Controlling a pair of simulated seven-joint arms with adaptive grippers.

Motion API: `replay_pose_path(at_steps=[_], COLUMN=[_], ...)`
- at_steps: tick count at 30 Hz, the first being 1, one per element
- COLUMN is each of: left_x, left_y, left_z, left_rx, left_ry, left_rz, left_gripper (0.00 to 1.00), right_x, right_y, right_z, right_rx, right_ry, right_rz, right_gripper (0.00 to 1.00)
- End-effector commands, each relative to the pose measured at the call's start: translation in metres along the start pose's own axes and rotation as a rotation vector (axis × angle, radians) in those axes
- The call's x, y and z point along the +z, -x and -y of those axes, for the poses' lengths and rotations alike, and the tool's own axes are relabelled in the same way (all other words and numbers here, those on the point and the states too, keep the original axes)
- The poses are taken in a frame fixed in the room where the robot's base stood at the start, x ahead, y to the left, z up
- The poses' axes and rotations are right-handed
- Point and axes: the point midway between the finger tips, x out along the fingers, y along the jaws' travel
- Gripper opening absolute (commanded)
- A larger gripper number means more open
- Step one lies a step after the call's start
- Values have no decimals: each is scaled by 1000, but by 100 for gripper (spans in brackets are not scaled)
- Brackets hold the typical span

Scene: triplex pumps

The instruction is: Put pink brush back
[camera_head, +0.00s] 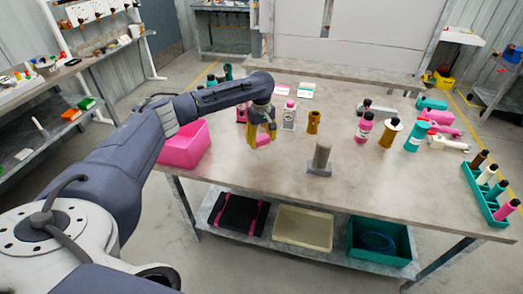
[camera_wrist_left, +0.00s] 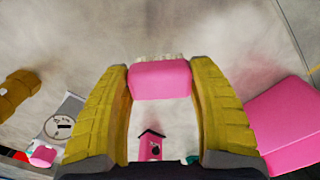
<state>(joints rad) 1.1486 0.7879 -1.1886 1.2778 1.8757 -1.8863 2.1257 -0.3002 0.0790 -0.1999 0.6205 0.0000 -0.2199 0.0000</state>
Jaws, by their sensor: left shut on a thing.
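The pink brush (camera_head: 262,140) has a pink block body and pale bristles. My left gripper (camera_head: 258,134), with yellow fingers, is shut on it and holds it over the left part of the table. In the left wrist view the brush (camera_wrist_left: 160,80) sits between both fingertips (camera_wrist_left: 160,72), its bristles facing away from the gripper. The pink bin (camera_head: 187,150) stands at the table's left edge, left of the gripper. It also shows at the right of the left wrist view (camera_wrist_left: 292,125). My right gripper is not in view.
A grey post on a base (camera_head: 320,160) stands right of the gripper. A gold cylinder (camera_head: 314,122) and a grey-white device (camera_head: 289,116) stand behind. Bottles (camera_head: 364,128) stand further right, and a teal rack (camera_head: 487,195) is at the right edge. The front middle of the table is clear.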

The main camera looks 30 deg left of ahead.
Motion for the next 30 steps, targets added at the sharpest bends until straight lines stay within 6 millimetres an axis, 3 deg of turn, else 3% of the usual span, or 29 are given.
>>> replay_pose_path(at_steps=[11,21,30], left_x=[0,0,0], left_y=[-20,-57,-59], left_z=[0,0,0], left_rx=[0,0,1], left_ry=[0,1,0], left_rz=[1,1,0], left_gripper=[23,23,23], right_x=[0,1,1], right_y=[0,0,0], right_z=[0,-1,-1], right_rx=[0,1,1], right_ry=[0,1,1], right_rz=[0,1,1], right_gripper=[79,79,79])
